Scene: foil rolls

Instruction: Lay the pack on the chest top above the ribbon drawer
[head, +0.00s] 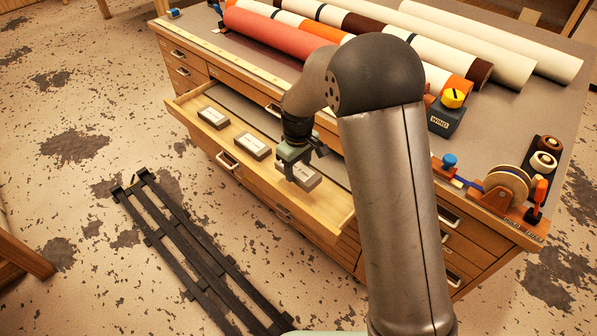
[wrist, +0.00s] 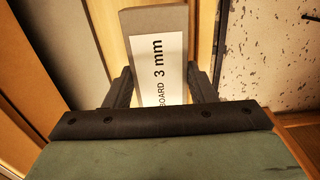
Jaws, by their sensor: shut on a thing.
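My gripper (head: 297,160) reaches down into the open drawer (head: 262,182) of the wooden chest. It is shut on a grey pack (head: 310,182) with a white label, at the drawer's right end. In the wrist view the pack (wrist: 146,22) stands between the two dark fingers (wrist: 160,90), and its label reads "BOARD 3 mm". I cannot tell whether the pack touches the drawer floor. The grey chest top (head: 530,112) lies behind the drawer. No drawer label for ribbon is readable.
Two similar packs (head: 213,117) (head: 252,146) lie in the drawer to the left. Long rolls (head: 480,50) cover the back of the chest top. A "WIND" box (head: 445,118) and a tape dispenser (head: 505,190) stand towards the right. A dark rack (head: 185,240) lies on the floor.

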